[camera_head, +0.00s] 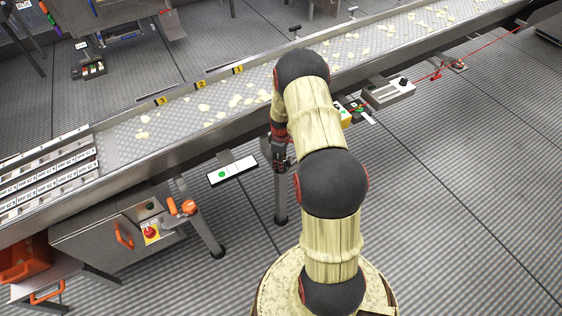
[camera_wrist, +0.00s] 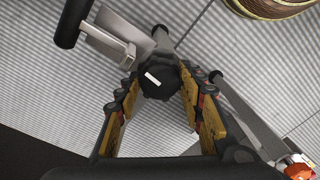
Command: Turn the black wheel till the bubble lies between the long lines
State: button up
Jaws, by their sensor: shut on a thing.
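The black wheel (camera_wrist: 157,82) is a dark faceted knob with a short white mark on its face, in the middle of the wrist view. My gripper (camera_wrist: 158,90) has its two yellow-padded fingers on either side of the wheel and is shut on it. In the head view my gripper (camera_head: 280,160) is beside the conveyor's near edge, and I cannot make out the wheel there. A white plate with a green round spot (camera_head: 222,174) hangs at the conveyor's near side, left of my gripper. Its lines are too small to read, and I cannot tell where a bubble lies.
The conveyor (camera_head: 190,118) crosses the view, carrying pale chips, with yellow number tags (camera_head: 200,84) along its far edge. A grey cabinet (camera_head: 95,243) with orange handles and a red knob (camera_head: 151,232) stands at lower left. A grey box (camera_head: 388,93) is right of my arm. Floor at lower right is clear.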

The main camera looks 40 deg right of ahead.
jog(key=shift+m, duration=0.9)
jog(key=o, duration=1.2)
jog(key=shift+c, duration=0.2)
notch_tip(320, 180, up, 12)
